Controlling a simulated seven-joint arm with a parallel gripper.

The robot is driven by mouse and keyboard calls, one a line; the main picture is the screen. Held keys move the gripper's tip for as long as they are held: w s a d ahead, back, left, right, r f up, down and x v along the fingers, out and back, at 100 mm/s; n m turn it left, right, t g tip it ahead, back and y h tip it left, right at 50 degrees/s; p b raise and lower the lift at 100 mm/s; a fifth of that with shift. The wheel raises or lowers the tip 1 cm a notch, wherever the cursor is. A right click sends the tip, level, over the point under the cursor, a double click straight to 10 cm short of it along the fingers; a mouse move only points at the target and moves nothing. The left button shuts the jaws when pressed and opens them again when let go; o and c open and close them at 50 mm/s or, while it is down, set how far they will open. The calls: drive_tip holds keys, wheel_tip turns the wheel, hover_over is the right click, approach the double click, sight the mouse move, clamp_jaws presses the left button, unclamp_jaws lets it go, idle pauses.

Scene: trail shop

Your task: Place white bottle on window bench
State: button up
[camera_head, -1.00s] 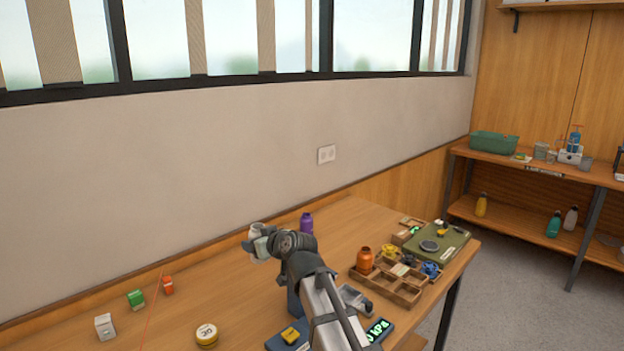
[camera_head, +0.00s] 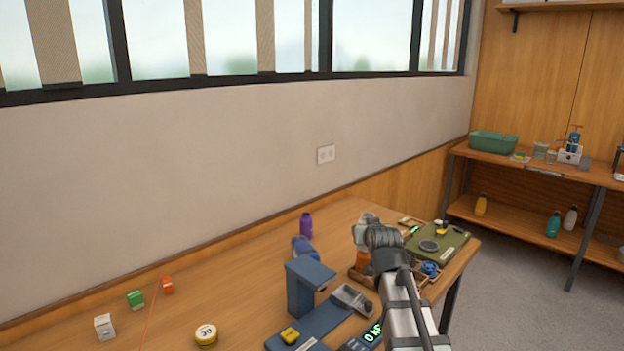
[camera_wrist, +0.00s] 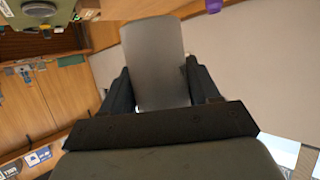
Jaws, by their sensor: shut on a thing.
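My gripper (camera_head: 366,222) is shut on the white bottle and holds it above the right part of the wooden bench under the window. In the wrist view the white bottle (camera_wrist: 153,60) is a plain, shaded grey-white cylinder between the two dark fingers; its far end is near the top edge. In the head view my gripper and arm hide most of it. The window bench (camera_head: 240,280) runs along the wall below the window. Another pale bottle (camera_head: 570,219) stands on the lower shelf of the right-hand rack.
A purple bottle (camera_head: 306,226) stands near the wall.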

drive_tip(key=s+d+f+m+h, duration=0.1)
drive_tip(key=d+f, duration=0.4)
drive_tip(key=d, duration=0.6)
drive_tip(key=s+d+f+m+h, duration=0.15)
drive_tip(key=d+f, duration=0.45)
drive_tip(key=d, duration=0.6)
drive_tip(key=s+a+r+n+g+y, duration=0.1)
drive_tip(key=a+r+n+g+y, duration=0.1)
drive_tip(key=a+n+y, duration=0.75)
drive_tip(key=shift+s+a+f, duration=0.1)
drive_tip(key=shift+a+f, duration=0.1)
drive_tip(key=shift+f, duration=1.45)
drive_tip(key=shift+s+a+f, duration=0.1)
drive_tip(key=shift+a+f, duration=0.05)
drive_tip(key=shift+f, duration=1.5)
drive_tip(key=shift+w+f, duration=0.1)
drive_tip(key=shift+f, duration=0.15)
drive_tip(key=o, duration=1.4)
drive_tip(key=shift+c, duration=0.2)
drive_tip(key=v, duration=1.4)
drive_tip(key=shift+w, duration=0.15)
